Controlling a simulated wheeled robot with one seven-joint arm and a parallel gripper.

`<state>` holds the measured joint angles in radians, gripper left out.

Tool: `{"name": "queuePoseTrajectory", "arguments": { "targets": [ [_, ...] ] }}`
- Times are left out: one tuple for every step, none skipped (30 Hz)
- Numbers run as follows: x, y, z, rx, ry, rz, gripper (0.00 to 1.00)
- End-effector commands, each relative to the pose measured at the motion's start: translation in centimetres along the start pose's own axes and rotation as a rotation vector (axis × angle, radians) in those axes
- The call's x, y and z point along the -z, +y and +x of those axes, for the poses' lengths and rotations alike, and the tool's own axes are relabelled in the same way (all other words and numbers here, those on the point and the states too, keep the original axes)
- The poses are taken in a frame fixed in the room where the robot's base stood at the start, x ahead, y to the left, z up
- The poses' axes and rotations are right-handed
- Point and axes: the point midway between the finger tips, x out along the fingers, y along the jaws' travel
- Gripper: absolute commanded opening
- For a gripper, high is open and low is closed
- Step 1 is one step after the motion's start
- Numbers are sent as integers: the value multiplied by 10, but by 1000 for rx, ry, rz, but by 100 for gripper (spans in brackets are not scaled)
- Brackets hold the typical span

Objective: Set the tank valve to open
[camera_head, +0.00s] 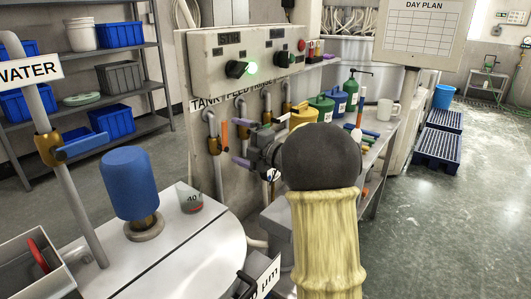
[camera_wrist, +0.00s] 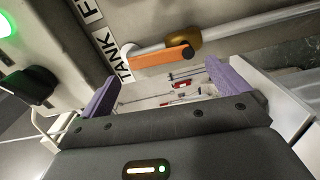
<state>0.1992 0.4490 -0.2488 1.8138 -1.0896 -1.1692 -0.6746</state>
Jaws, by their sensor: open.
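In the wrist view the orange handle (camera_wrist: 158,57) and brass body lie beyond the fingertips, with the handle roughly along the pipe. My gripper (camera_head: 246,145) is open and empty, to the right of the handle in the head view. Its purple fingers (camera_wrist: 167,88) are spread apart, and neither appears to touch the handle.
Other pipes stand close to the right. A bench (camera_head: 370,160) holds cans and a mug. At left are a blue-handled water valve (camera_head: 85,146) and a round machine table (camera_head: 200,250) with a blue cylinder (camera_head: 130,182).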

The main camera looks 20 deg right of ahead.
Motion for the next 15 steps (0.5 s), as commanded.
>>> {"name": "queuePoseTrajectory", "arguments": {
  "targets": [
    [-1,0,-12,0,-3,1,100],
    [-1,0,-18,1,-4,1,100],
    [-1,0,-26,0,-4,1,100],
    [-1,0,-32,1,-5,2,100],
    [-1,-1,-38,1,-4,2,100],
    [-1,0,-46,1,-4,1,100],
    [-2,0,-52,1,-6,1,100],
    [-1,0,-58,1,-5,1,100],
    [-1,-1,-65,2,-4,2,100],
    [-1,-1,-71,2,-4,1,100],
    [-1,-1,-75,1,-4,1,100],
    [-1,-1,-81,1,-3,1,100],
    [-1,-1,-84,2,-3,1,100],
    [-1,-1,-88,3,-3,1,100],
    [-1,-1,-91,3,-3,1,100]
  ]
}}
